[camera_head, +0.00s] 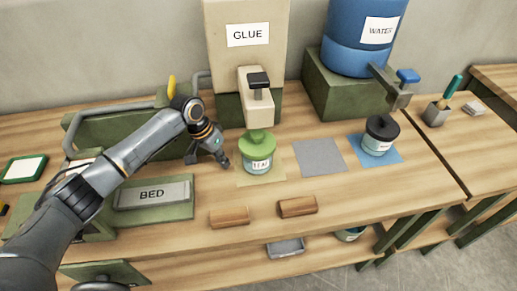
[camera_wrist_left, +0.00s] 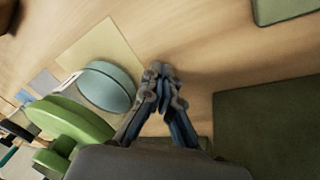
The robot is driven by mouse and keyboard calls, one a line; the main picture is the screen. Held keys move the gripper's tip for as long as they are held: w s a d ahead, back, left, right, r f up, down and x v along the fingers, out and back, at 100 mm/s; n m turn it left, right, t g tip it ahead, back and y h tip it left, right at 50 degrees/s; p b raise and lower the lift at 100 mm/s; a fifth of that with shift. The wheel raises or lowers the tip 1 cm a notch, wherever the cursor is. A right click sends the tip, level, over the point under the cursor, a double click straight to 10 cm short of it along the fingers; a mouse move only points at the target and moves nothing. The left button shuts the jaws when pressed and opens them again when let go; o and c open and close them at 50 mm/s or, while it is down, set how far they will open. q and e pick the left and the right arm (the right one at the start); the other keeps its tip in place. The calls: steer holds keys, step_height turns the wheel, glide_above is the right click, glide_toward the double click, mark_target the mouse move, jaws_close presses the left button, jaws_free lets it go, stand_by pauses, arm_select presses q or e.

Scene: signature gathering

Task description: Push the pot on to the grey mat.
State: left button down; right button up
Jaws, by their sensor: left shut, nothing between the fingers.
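The pot with a green lid (camera_head: 257,148) and a pale teal body stands upright on a yellow mat (camera_head: 274,178) under the glue dispenser. The grey mat (camera_head: 320,157) lies bare just to the pot's right. My left gripper (camera_head: 226,163) is shut and empty, low over the table to the left of the pot, with a small gap visible between them. In the left wrist view the shut fingertips (camera_wrist_left: 161,75) are beside the pot's teal body (camera_wrist_left: 108,87). The yellow mat (camera_wrist_left: 92,42) and part of the grey mat (camera_wrist_left: 45,83) show beyond. My right gripper is out of view.
A black-lidded pot (camera_head: 380,136) stands on a blue mat (camera_head: 396,155) right of the grey mat. The glue dispenser (camera_head: 244,55) and blue water tank (camera_head: 362,35) are behind. Two wooden blocks (camera_head: 229,217) (camera_head: 297,206) lie in front. A green BED tray (camera_head: 184,210) is at left.

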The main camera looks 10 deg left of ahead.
arm_select(q)
steer(key=shift+r, duration=0.25)
